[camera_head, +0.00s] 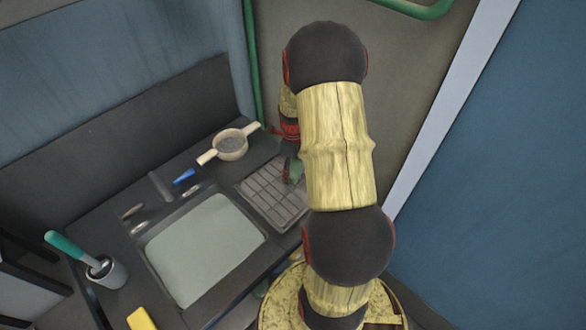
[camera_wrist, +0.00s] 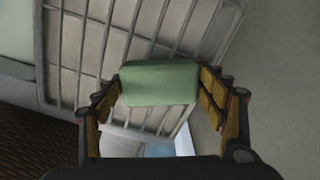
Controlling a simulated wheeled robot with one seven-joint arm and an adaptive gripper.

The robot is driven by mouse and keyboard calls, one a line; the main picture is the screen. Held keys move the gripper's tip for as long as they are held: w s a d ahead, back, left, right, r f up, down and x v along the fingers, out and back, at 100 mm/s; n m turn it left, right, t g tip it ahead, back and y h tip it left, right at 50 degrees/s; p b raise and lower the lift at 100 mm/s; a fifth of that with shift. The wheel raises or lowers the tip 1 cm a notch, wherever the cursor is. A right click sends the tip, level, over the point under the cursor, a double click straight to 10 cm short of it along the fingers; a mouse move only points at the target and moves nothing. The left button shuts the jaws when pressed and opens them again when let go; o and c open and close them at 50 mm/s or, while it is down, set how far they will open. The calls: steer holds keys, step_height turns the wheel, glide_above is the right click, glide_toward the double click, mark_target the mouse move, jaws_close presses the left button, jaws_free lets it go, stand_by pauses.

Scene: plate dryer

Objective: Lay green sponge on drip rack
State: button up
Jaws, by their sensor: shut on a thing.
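The green sponge (camera_wrist: 160,83) is between the two fingers of my gripper (camera_wrist: 160,90) in the wrist view, and the gripper is shut on it. The drip rack (camera_head: 264,196) is a grid of bars to the right of the sink in the head view. In the wrist view the rack's bars (camera_wrist: 90,45) show behind the sponge. The sponge also shows as a small green patch (camera_head: 293,170) at the rack's right part in the head view. My arm hides much of the gripper there. I cannot tell whether the sponge touches the rack.
The sink (camera_head: 205,248) with a pale basin lies left of the rack. A pot with two handles (camera_head: 230,146) stands behind the rack. A blue item (camera_head: 184,176), a cup with a teal-handled brush (camera_head: 106,271) and a yellow object (camera_head: 141,319) are farther left.

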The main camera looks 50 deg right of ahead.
mark_target(293, 168)
steer(key=shift+f, duration=0.2)
steer(key=o, duration=0.9)
steer(key=shift+r, duration=0.1)
step_height(293, 168, up, 12)
steer(key=shift+r+p, duration=0.15)
steer(key=shift+p, duration=0.85)
